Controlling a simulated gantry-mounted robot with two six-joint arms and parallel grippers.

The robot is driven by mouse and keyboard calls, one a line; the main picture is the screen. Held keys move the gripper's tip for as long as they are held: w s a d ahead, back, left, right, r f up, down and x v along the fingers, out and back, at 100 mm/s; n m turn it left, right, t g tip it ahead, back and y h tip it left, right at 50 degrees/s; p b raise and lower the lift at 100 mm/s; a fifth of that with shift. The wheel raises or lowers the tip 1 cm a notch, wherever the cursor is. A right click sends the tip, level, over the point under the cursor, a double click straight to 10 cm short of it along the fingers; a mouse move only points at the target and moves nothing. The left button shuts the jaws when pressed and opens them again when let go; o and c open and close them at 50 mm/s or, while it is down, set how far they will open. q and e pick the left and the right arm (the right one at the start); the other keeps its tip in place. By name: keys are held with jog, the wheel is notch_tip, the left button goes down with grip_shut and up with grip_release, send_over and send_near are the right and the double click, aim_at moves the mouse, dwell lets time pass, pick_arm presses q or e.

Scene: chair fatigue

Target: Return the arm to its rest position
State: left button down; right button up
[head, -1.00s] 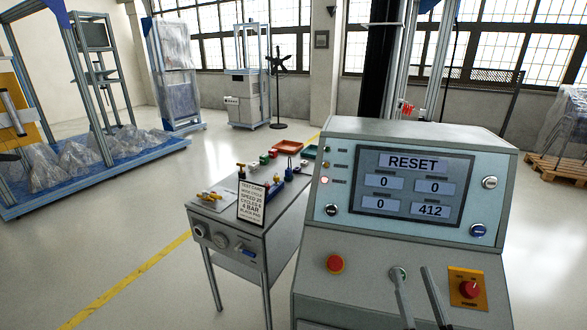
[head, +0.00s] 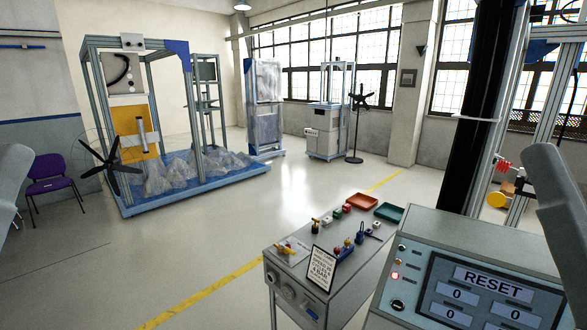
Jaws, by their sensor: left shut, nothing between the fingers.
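My left gripper (head: 16,222) is at the left edge of the head view, mostly cut off, shut and empty, touching nothing that I can see. A pale grey length of my left arm (head: 10,170) rises beside it. A matching grey link of my right arm (head: 562,195) crosses the right edge; the right gripper is out of frame. The control console (head: 405,235) stands at the lower right, its screen (head: 490,284) reading RESET with zeros. Its lower panel is cut off.
A small workbench (head: 300,305) beside the console carries a leaning test card (head: 321,268), coloured fittings, a red tray (head: 361,202) and a green tray (head: 389,212). A blue-based rig (head: 200,190) and purple chair (head: 55,178) stand farther left. Open floor (head: 170,255) lies between.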

pick_arm(q)
notch_tip(320, 180, up, 27)
jog(key=p, duration=2.4)
jog(key=shift+r, duration=0.15)
pick_arm(e)
notch_tip(320, 180, up, 27)
jog(key=shift+r, duration=0.15)
jog(key=shift+d+h, duration=0.1)
jog(key=shift+h, duration=0.2)
